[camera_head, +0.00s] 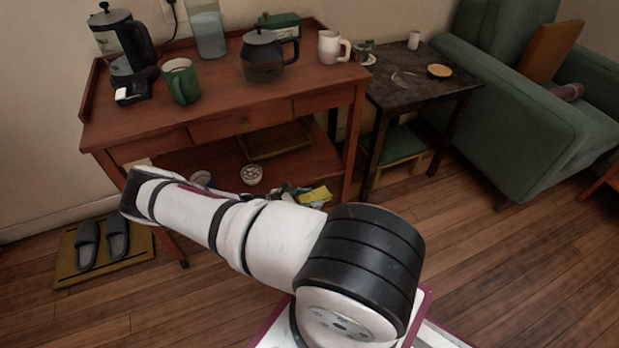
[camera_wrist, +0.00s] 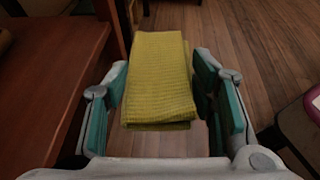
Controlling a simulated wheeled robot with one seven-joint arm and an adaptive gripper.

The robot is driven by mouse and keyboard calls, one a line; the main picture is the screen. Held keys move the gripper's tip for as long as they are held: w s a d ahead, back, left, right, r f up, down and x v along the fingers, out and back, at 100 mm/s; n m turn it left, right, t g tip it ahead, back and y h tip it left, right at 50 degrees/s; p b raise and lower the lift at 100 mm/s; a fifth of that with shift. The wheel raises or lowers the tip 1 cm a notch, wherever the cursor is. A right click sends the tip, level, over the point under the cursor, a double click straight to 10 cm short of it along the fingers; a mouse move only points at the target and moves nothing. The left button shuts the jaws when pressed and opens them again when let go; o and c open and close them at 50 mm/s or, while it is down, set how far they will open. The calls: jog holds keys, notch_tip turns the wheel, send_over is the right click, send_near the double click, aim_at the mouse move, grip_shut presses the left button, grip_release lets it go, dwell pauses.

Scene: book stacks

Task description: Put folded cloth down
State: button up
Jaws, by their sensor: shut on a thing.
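The folded cloth (camera_wrist: 160,80) is yellow-green with a ribbed weave. In the wrist view it lies between the two teal-padded fingers of my gripper (camera_wrist: 162,72), which is shut on it. Floorboards show beyond and below it, and a red-brown wood surface lies to its left. In the head view the cloth (camera_head: 316,195) shows as a small yellow patch at the right front of the wooden console's lower shelf. My gripper (camera_head: 290,191) is partly hidden there behind my arm. I cannot tell whether the cloth touches anything beneath it.
The console top (camera_head: 225,122) holds a coffee maker (camera_head: 122,45), green mug (camera_head: 181,82), dark teapot (camera_head: 265,58) and white mug (camera_head: 331,47). A bowl (camera_head: 251,174) stands on the lower shelf. A dark side table (camera_head: 425,95) and green armchair (camera_head: 520,120) stand right. Slippers (camera_head: 88,243) lie left.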

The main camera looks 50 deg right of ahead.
jog(key=b, duration=0.4)
send_over(307, 180)
jog(key=a, duration=0.1)
jog(key=shift+s+f, duration=0.25)
jog(key=shift+f, duration=0.4)
jog(key=shift+w+d+f+b, duration=0.2)
jog(key=shift+d+f+b, duration=0.05)
jog(key=shift+f+b, duration=0.35)
jog(key=shift+w+d+f+b, duration=0.15)
jog(key=shift+d+f+b, duration=0.1)
jog(key=shift+f+b, duration=0.35)
jog(key=shift+f, duration=0.35)
jog(key=shift+f+b, duration=0.25)
jog(key=shift+b, duration=0.15)
jog(key=o, duration=0.8)
jog(key=shift+r+p, duration=0.1)
jog(key=shift+p, duration=0.25)
